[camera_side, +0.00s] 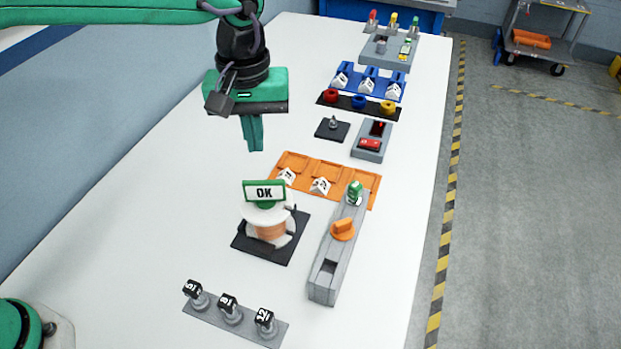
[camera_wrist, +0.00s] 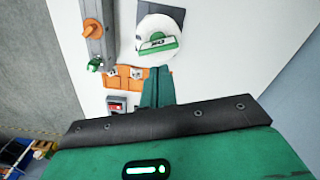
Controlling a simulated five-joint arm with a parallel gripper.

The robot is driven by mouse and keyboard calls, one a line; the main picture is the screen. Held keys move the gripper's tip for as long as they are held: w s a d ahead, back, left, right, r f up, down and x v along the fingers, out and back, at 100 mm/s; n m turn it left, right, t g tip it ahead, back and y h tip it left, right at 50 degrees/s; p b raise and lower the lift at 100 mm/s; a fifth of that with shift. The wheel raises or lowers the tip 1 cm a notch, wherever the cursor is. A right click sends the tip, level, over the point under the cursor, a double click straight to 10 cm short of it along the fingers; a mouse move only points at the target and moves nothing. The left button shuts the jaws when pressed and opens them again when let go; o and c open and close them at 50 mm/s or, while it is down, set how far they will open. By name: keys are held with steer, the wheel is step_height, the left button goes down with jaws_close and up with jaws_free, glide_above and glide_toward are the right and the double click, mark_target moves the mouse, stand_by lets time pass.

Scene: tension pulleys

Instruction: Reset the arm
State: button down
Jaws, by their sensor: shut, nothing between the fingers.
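My green gripper (camera_side: 253,132) hangs with its fingers pointing down above the white table, at the upper left of the orange tray. Its fingers are shut together with nothing between them. They also show in the wrist view (camera_wrist: 158,90). Below and nearer in the side view stands a white spool (camera_side: 270,232) on a dark plate (camera_side: 287,252), with a green-framed OK sign (camera_side: 265,193) on top. The gripper is apart from it. In the wrist view the spool (camera_wrist: 158,27) is at the top, with the sign (camera_wrist: 158,43) on it.
A grey rail block (camera_side: 325,268) with an orange knob (camera_side: 343,230) stands right of the spool. The orange tray (camera_side: 362,180) holds white tags. A grey strip (camera_side: 250,326) with several black-topped pegs lies in front. More fixtures line the back right. The table's left side is clear.

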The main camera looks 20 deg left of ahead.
steer(key=s+a+r+m+t, duration=0.1)
steer(key=s+a+r, duration=0.2)
steer(key=a, duration=0.6)
steer(key=s+a+r+m+t, duration=0.1)
steer(key=s+a+r+t, duration=0.15)
steer(key=a, duration=0.55)
steer(key=s+a+f+m+t, duration=0.2)
steer(key=s+a+f, duration=0.1)
steer(key=s+a, duration=0.7)
steer(key=shift+s+a, duration=0.25)
steer(key=shift+s, duration=0.7)
stand_by(0.3)
